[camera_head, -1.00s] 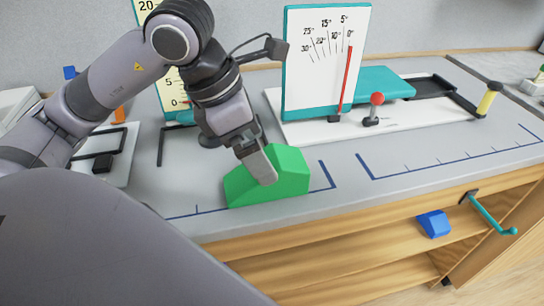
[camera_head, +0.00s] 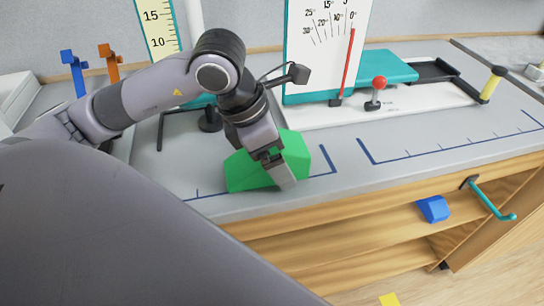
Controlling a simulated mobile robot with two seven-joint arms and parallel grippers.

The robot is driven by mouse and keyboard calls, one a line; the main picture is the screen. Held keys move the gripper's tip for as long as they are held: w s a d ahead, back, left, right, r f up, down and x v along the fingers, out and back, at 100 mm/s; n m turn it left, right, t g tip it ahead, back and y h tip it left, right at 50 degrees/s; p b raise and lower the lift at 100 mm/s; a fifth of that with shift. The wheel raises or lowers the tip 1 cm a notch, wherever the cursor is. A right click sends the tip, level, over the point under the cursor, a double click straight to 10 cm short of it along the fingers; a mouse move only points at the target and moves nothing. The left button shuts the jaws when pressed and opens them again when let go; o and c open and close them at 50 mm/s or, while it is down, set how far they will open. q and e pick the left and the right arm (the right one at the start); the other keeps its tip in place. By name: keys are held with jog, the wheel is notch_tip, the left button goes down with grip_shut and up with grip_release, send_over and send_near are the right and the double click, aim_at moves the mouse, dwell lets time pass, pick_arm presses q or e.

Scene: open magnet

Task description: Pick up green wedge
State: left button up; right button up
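The green wedge (camera_head: 247,173) sits on the grey bench top near its front edge, inside blue corner marks. My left gripper (camera_head: 284,180) points down at the wedge and overlaps its right part. One finger shows in front of the wedge's near face. The other finger is hidden, so I cannot tell whether the gripper is around the wedge, touching it or shut on it. My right gripper is not in view.
Behind the wedge stands a white dial board (camera_head: 317,60) with a red needle. A red-knobbed lever (camera_head: 378,84) and teal block (camera_head: 378,67) are to its right. A blue block (camera_head: 433,209) lies on the shelf below. Blue (camera_head: 72,58) and orange (camera_head: 109,52) posts stand at left.

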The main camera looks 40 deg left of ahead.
pick_arm(q)
jog(key=c, duration=0.9)
jog(key=shift+o, duration=0.2)
jog(key=shift+r, duration=0.2)
